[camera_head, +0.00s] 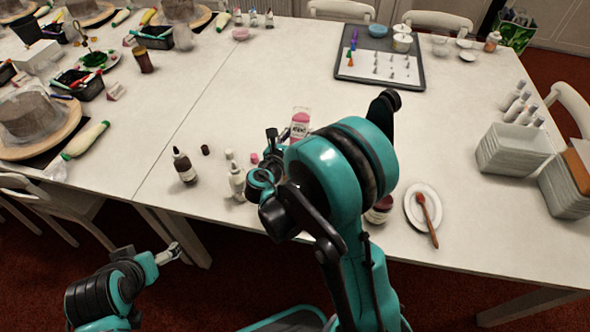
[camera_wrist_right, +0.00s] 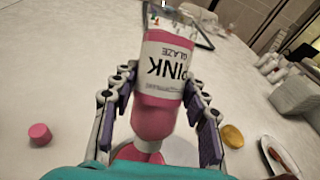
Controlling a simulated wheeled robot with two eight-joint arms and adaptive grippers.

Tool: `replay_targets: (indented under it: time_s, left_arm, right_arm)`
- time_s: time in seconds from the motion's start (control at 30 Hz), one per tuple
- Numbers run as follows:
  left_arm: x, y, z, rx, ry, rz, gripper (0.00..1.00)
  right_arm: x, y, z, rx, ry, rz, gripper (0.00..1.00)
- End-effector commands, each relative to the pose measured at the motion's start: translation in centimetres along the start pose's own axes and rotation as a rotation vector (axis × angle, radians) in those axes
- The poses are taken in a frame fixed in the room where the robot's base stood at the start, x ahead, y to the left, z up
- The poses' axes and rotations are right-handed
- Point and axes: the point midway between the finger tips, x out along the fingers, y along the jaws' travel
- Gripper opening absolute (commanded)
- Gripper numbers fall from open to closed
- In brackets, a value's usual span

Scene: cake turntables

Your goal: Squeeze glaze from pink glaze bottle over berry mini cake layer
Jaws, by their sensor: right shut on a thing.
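The pink glaze bottle (camera_wrist_right: 157,110) is held between the finger pads of my right gripper (camera_wrist_right: 160,82). Its lettering is upside down and its white nozzle points downward. In the head view the bottle (camera_head: 300,122) shows just beyond my right arm. A pink surface (camera_wrist_right: 127,153) lies below the nozzle in the right wrist view. It may be the berry mini cake layer, but the bottle and wrist hide most of it. In the head view my arm covers that spot. My left gripper (camera_head: 169,254) is low at the left, off the table; its finger opening is unclear.
A pink cap (camera_wrist_right: 40,133) lies beside the gripper. A dark bottle (camera_head: 184,167) and white bottle (camera_head: 237,182) stand left of my right arm. A jar (camera_head: 379,210) and a plate (camera_head: 411,210) with a red spatula (camera_head: 427,219) are right. The table's middle is clear.

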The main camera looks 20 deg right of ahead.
Motion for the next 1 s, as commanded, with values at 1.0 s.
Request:
replay_targets:
  time_s: [1.0]
  left_arm:
    - [-4.2, 0.0, -3.0, 0.0, 0.0, 0.0, 0.88]
  right_arm:
    - [-3.2, 0.4, 6.1, -0.033, 0.015, 0.122, 0.33]
